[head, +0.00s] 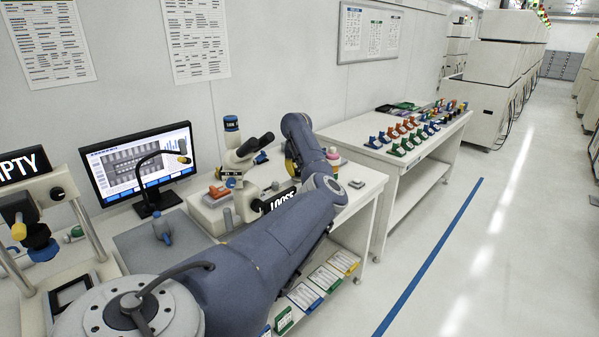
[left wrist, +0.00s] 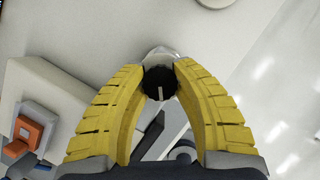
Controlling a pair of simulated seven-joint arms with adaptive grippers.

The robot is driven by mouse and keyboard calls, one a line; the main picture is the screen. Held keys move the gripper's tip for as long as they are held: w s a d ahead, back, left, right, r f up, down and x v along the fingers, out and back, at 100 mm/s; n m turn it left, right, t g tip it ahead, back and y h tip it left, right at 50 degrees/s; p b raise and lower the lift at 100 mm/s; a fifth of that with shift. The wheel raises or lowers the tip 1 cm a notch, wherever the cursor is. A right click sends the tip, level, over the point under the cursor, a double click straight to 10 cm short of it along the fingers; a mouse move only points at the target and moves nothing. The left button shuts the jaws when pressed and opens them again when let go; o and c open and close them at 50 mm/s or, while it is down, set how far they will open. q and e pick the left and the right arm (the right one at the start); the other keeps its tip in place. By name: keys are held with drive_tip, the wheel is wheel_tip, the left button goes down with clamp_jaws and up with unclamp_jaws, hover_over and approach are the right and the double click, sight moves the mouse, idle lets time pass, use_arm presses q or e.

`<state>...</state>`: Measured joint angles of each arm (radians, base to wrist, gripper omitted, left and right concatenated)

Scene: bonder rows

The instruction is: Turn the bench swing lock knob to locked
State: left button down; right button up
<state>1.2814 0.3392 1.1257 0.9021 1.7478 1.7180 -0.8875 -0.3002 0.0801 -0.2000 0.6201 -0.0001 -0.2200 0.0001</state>
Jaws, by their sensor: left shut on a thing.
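The black lock knob (left wrist: 160,83) shows in the left wrist view, with a white pointer line running roughly up and down in the picture. It sits on a pale metal base (left wrist: 161,52). My left gripper (left wrist: 160,84) is shut on the knob, with a yellow finger against each side. In the head view the left gripper (head: 290,167) is mostly behind my arm, and I cannot make out the knob there. A black sign reading LOOSE (head: 282,201) stands close by, partly covered by my arm. My right gripper is not in view.
A microscope (head: 240,155) stands left of the gripper, with an orange part (head: 219,191) by its base. A monitor (head: 140,160) stands further left. A second table (head: 440,131) at the right holds several coloured fixtures. The floor aisle at right is clear.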

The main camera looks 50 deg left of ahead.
use_arm(q)
drive_tip(key=shift+m, duration=0.4)
drive_tip(key=m+t+h, duration=0.1)
drive_tip(key=m, duration=0.2)
drive_tip(key=shift+m+h, duration=0.7)
drive_tip(key=shift+m, duration=1.1)
drive_tip(key=c, duration=0.9)
unclamp_jaws()
drive_tip(key=shift+c, duration=0.2)
drive_tip(key=shift+r, duration=0.1)
drive_tip(key=v, duration=1.1)
drive_tip(key=shift+s+r, duration=0.3)
drive_tip(key=shift+a, duration=0.15)
